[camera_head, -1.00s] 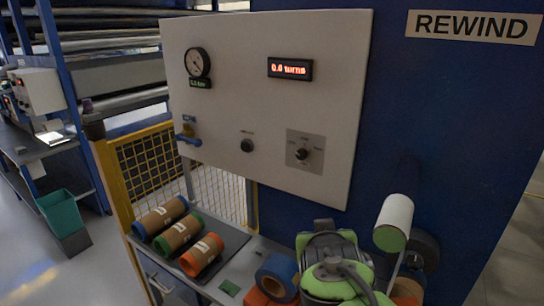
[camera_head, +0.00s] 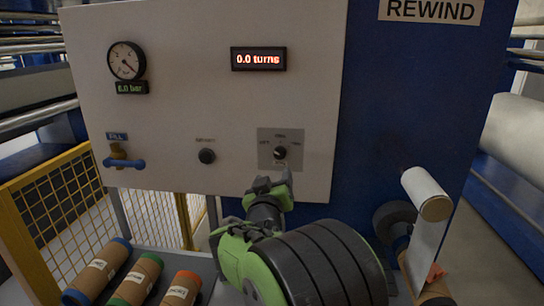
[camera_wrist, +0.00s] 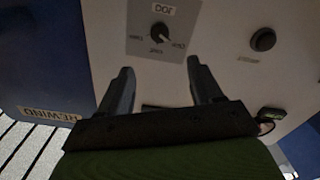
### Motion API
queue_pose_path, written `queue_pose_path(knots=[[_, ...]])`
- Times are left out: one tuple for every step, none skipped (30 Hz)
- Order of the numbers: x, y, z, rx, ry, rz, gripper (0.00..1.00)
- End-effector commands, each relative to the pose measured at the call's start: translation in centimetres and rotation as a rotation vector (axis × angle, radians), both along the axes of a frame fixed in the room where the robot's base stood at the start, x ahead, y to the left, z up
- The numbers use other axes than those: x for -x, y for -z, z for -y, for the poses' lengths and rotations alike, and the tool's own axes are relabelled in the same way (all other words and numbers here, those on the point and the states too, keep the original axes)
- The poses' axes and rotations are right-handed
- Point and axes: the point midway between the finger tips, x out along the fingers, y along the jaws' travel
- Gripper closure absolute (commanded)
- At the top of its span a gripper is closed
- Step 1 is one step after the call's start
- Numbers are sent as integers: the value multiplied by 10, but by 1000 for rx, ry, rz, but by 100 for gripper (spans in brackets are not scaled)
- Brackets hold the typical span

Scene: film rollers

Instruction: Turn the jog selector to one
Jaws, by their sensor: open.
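The jog selector (camera_head: 280,153) is a small black knob on a grey square plate, low on the right part of the white panel (camera_head: 200,100). In the wrist view the selector (camera_wrist: 159,32) appears upside down, with a "JOG" label and several position marks too small to read surely. My gripper (camera_head: 268,186) is just below the plate in the head view, apart from the knob. In the wrist view my gripper (camera_wrist: 158,68) is open and empty, its two fingers apart and pointing toward the panel, with the knob beyond the gap between them.
A black reset button (camera_head: 206,156) sits left of the selector, and a blue-handled valve (camera_head: 125,162) farther left. A gauge (camera_head: 126,60) and a "0.0 turns" display (camera_head: 258,59) are above. Rolls (camera_head: 100,270) lie below left; a white roller (camera_head: 426,194) juts out at right.

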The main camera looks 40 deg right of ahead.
Motion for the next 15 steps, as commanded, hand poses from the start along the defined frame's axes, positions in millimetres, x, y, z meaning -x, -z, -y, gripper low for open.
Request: queue_pose_path(knots=[[-5,-2,10,-3,6,-1,35],[-10,-3,16,-3,6,-1,35],[-17,-3,23,-4,5,-2,35],[-21,-3,30,-4,6,-1,35],[-26,-3,36,-4,6,-1,35],[-32,-4,44,-4,6,0,35],[-37,-4,49,-5,5,0,35],[-41,-3,56,-4,6,0,35],[-48,-3,63,-5,5,0,35],[-53,-3,69,-4,5,-1,35],[-57,-3,75,-5,5,0,35],[-64,-3,82,-4,3,0,35],[-68,-3,87,-5,3,1,35],[-72,-3,92,-4,3,0,35],[-76,-3,98,-3,3,1,35]])
